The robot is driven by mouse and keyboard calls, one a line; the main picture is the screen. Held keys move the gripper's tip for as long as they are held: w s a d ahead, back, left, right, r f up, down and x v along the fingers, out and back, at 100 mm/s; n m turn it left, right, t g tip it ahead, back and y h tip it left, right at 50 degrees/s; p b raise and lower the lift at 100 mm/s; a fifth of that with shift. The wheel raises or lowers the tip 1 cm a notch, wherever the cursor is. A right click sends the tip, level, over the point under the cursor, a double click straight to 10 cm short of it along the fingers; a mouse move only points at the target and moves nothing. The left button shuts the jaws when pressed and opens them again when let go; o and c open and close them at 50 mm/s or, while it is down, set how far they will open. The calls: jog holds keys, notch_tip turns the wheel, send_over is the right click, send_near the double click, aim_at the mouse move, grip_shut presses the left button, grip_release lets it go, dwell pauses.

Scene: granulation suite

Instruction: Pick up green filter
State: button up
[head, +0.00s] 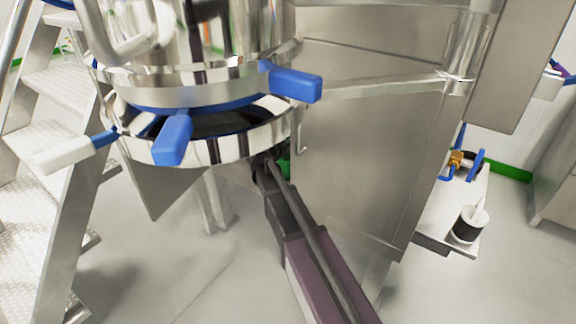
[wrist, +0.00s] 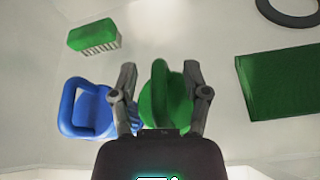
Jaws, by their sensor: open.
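The green filter (wrist: 172,100), a rounded green piece with a raised upright grip, lies between the two fingers of my gripper (wrist: 160,75) in the wrist view. My gripper is open, with one finger on each side of the filter. I cannot tell whether either finger touches it. The gripper body hides the filter's near edge. In the head view my gripper (head: 268,160) is below the steel vessel's rim, and a small green patch (head: 284,167) shows beside it, mostly hidden.
A blue handled piece (wrist: 88,110) lies just left of my gripper. A green block with pale ridges (wrist: 93,37) is farther left, a flat green panel (wrist: 285,80) right. The steel vessel (head: 200,145) with blue-handled clamps overhangs my arm. A steel panel (head: 355,150) stands right.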

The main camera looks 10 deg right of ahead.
grip_shut()
